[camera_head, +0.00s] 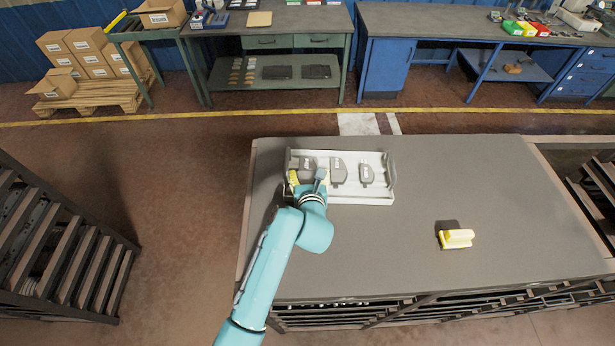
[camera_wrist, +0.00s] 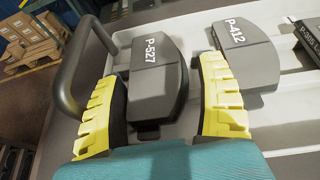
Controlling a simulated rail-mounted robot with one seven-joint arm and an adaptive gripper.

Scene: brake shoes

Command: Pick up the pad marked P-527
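The pad marked P-527 (camera_wrist: 157,78) is dark grey and lies in the light tray (camera_wrist: 285,140). In the wrist view, my gripper (camera_wrist: 160,74) is open, with one yellow-and-black finger on each side of this pad. In the head view, my gripper (camera_head: 306,179) is over the tray's left end (camera_head: 345,198) and partly hides the leftmost pad (camera_head: 308,162). The pad marked P-412 (camera_wrist: 247,55) lies to the right, outside the fingers.
A third pad (camera_head: 367,174) lies at the tray's right. The tray's dark handle (camera_wrist: 66,75) rises just left of my left finger. A yellow object (camera_head: 456,239) lies on the table (camera_head: 480,190) at right. Most of the tabletop is clear.

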